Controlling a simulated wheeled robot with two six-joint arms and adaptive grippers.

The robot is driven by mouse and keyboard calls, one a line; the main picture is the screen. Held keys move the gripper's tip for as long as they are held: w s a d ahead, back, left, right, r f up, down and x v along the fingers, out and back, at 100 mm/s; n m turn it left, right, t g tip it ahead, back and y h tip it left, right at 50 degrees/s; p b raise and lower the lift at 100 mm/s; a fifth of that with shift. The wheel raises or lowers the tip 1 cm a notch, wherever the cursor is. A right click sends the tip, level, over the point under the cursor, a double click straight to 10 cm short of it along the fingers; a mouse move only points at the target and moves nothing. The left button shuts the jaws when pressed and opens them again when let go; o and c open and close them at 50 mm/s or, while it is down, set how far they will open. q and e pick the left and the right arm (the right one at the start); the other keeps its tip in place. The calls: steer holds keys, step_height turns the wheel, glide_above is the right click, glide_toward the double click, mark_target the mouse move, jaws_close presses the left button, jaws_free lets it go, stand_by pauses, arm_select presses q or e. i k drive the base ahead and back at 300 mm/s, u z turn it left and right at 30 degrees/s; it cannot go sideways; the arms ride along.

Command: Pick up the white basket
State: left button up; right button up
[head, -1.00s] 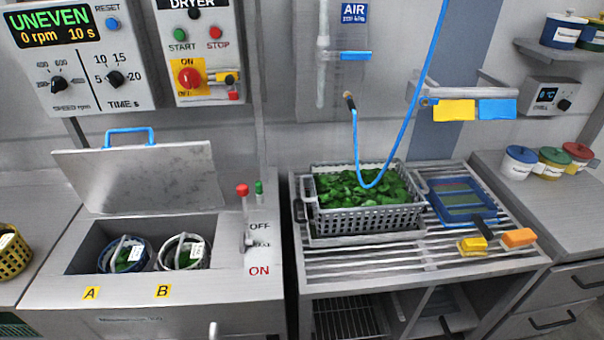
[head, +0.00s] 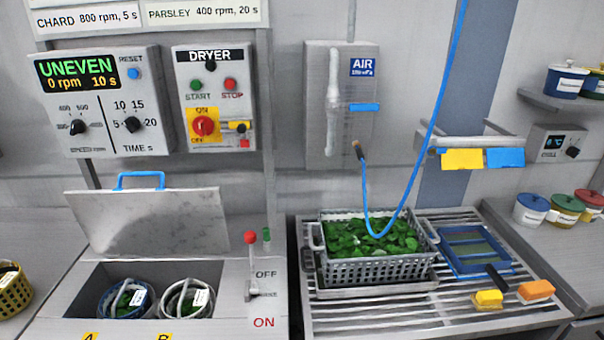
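The white basket (head: 184,283) sits in the open dryer well, on the right side above label B. It has a white rim and handle, holds greens, and carries a white tag. A blue-rimmed basket (head: 110,299) with greens and a tag sits beside it on the left, above label A. The lower parts of both baskets are hidden in the well. Neither of my grippers shows in the head view.
The dryer lid (head: 147,222) stands open behind the well. A lever with a red knob (head: 250,238) rises to its right. A grey crate of greens (head: 376,268) stands on the slatted rack, with a blue hose hanging over it. A yellow basket (head: 13,290) is at far left.

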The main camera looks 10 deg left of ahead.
mark_target(188, 305)
steer(key=u, duration=1.4)
